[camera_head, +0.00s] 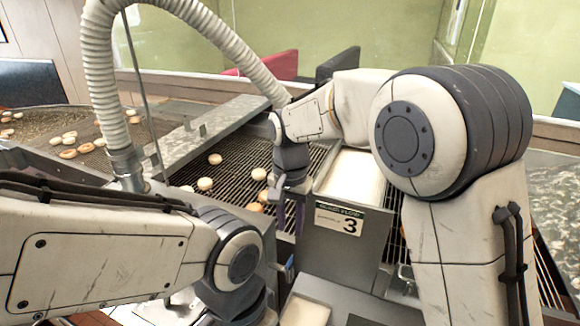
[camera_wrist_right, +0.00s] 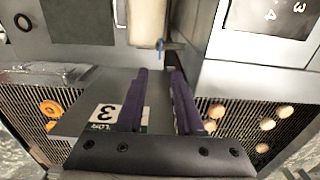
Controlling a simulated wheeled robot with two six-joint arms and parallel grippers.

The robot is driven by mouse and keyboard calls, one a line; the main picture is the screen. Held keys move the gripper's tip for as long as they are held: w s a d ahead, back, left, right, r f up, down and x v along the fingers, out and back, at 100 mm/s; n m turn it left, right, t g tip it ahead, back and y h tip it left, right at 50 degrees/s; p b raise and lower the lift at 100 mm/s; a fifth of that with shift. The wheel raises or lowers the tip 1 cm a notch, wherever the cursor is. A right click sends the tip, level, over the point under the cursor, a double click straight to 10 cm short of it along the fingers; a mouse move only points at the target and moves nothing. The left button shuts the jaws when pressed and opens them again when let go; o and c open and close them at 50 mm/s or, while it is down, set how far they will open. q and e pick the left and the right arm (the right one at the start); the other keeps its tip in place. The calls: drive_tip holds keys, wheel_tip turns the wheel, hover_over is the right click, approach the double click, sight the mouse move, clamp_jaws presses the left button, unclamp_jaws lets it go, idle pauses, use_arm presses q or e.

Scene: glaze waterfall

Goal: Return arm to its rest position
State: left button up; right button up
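My right arm reaches in from the right of the head view and bends over the white-filled metal glaze box (camera_head: 350,176). My right gripper (camera_head: 279,212) points down at the left side of this box, over the wire conveyor. In the right wrist view its two purple fingers (camera_wrist_right: 160,72) stand apart with nothing between them.
Pale doughnuts (camera_head: 205,184) lie on the wire conveyor (camera_head: 236,160). More lie on the far-left belt (camera_head: 68,154). A ribbed hose (camera_head: 97,60) arches above the left side. A white block (camera_head: 305,311) sits low in front of the glaze box.

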drive_tip(key=s+d+f+n, duration=0.1)
drive_tip(key=s+n, duration=0.5)
drive_tip(key=s, duration=0.7)
drive_tip(key=s+d+f+n+y+b, duration=0.1)
drive_tip(key=s+d+n, duration=0.2)
drive_tip(key=s, duration=0.9)
drive_tip(key=n, duration=0.3)
drive_tip(key=shift+s+d+f, duration=0.15)
drive_tip(key=shift+s+d, duration=0.2)
